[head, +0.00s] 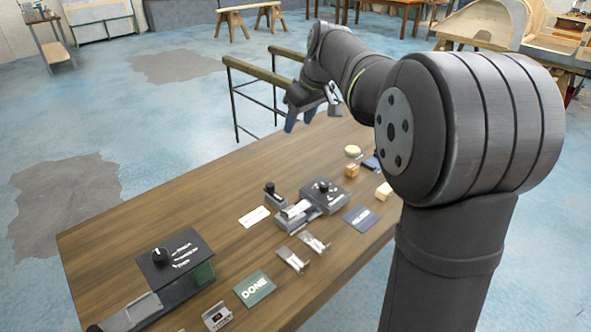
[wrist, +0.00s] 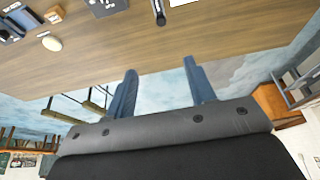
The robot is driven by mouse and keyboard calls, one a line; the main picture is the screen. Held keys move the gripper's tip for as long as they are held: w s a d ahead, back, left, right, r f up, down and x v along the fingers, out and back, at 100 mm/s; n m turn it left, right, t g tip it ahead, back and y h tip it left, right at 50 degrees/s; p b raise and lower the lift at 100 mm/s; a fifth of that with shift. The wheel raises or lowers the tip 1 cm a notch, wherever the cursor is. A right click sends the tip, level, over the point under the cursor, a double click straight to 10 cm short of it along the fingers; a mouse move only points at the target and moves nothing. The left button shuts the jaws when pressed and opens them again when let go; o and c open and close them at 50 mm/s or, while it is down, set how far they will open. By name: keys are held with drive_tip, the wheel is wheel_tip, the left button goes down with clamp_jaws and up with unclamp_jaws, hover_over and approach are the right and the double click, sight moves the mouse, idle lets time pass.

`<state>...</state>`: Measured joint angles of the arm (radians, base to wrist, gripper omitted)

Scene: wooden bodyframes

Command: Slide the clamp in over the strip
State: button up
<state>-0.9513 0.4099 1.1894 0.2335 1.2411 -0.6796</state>
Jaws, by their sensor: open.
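In the head view a small grey fixture (head: 300,217) stands mid-table with a pale strip (head: 297,208) on top. A dark upright piece with a black knob (head: 270,188) stands at its left back end and looks like the clamp; I cannot tell exactly how it sits to the strip. My gripper (head: 299,120) is high beyond the far table edge, well apart from the fixture. Its two blue fingers are spread and empty. In the wrist view the gripper (wrist: 160,66) has nothing between its fingertips; a black knobbed post (wrist: 158,12) shows at the top edge.
A dark knob box (head: 322,192) stands beside the fixture, another (head: 175,262) at left. The left far tabletop is clear.

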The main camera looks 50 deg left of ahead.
drive_tip(key=a+f+n+h, duration=0.2)
drive_tip(key=a+f, duration=0.4)
drive_tip(key=a, duration=0.2)
drive_tip(key=h, duration=0.2)
hover_over(270, 185)
wheel_tip(270, 185, down, 5)
drive_tip(key=shift+n, duration=0.4)
wheel_tip(270, 185, down, 17)
drive_tip(key=shift+w+f, duration=0.1)
clamp_jaws()
